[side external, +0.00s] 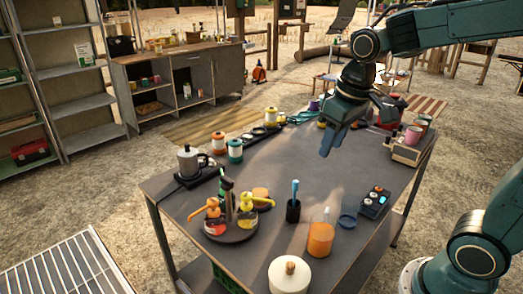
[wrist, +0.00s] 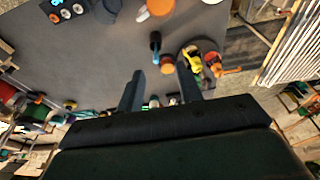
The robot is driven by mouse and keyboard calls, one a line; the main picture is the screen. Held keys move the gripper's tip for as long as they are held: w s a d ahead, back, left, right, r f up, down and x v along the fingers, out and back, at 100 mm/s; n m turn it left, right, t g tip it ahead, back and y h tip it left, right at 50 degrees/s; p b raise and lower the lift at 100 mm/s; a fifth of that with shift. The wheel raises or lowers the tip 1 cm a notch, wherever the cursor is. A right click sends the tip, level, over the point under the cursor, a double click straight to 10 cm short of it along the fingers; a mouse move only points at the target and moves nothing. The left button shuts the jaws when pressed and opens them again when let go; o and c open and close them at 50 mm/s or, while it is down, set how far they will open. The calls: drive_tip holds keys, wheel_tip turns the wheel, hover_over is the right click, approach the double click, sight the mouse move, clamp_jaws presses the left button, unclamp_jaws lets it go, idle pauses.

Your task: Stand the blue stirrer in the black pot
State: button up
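The black pot (side external: 293,212) stands upright on the grey table, toward the front middle in the side view. The blue stirrer (side external: 295,187) stands in it nearly upright, its blue upper end sticking out above the rim. In the wrist view the stirrer's blue top (wrist: 155,37) shows beyond the fingers, with the dark pot (wrist: 155,55) partly visible. My gripper (side external: 328,150) is above the table, behind and well above the pot, pointing down. Its two fingers are apart in the wrist view (wrist: 160,68), with nothing held between them.
An orange-filled jar (side external: 321,236) stands right of the pot, with a blue disc (side external: 348,221) beyond. A round tray (side external: 231,233) with yellow and orange bottles is at left. A white lidded pot (side external: 289,276) is in front. A button box (side external: 375,202) sits right. The table's middle is clear.

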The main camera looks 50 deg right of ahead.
drive_tip(key=s+a+r+t, duration=0.1)
drive_tip(key=s+t, duration=0.2)
drive_tip(key=s, duration=0.9)
drive_tip(key=shift+s+a, duration=0.25)
drive_tip(key=shift+a, duration=0.15)
drive_tip(key=shift+r, duration=0.1)
idle(0.5)
